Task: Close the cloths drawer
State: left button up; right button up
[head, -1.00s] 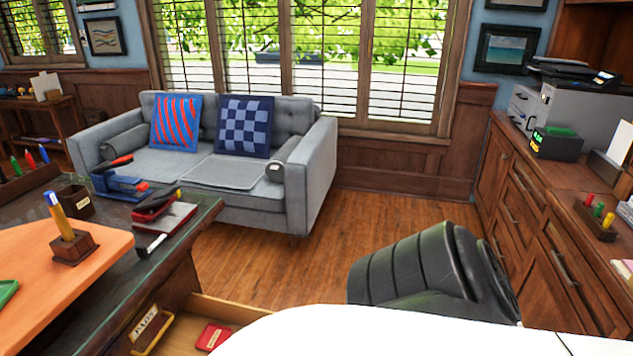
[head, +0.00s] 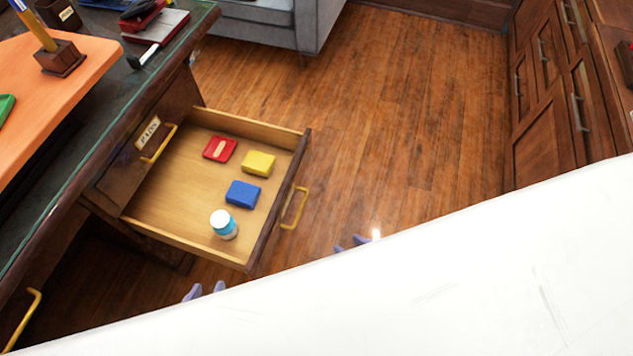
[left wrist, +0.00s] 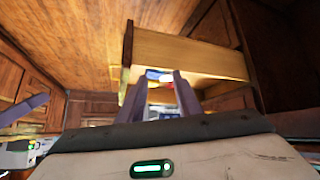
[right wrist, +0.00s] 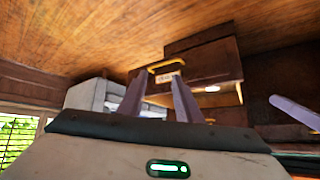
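An open wooden drawer (head: 184,206) juts from the dark desk in the head view. A yellow handle (head: 294,208) is on its front; no label on that front is readable from here. Inside lie a red item (head: 219,149), a yellow block (head: 258,163), a blue block (head: 243,194) and a white-capped blue bottle (head: 223,225). My left gripper (head: 206,291) is open and empty near the drawer's lower corner. My right gripper (head: 351,243) is open and empty, to the right of the handle and apart from it. The drawer also shows in the left wrist view (left wrist: 185,50) and right wrist view (right wrist: 205,62).
A closed drawer above has a label reading PADS (head: 148,132) and its own yellow handle (head: 160,145). Another handle (head: 20,318) shows lower left. Bare wood floor (head: 400,120) lies right of the drawer, up to the cabinets (head: 545,110). My white body hides the lower right.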

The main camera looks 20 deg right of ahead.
aim_at(175, 203)
jog(key=z, duration=0.85)
jog(key=i, duration=0.15)
jog(key=z, duration=0.25)
jog(key=k, duration=0.9)
jog(key=u, duration=1.05)
jog(key=i, duration=0.5)
jog(key=z, duration=0.05)
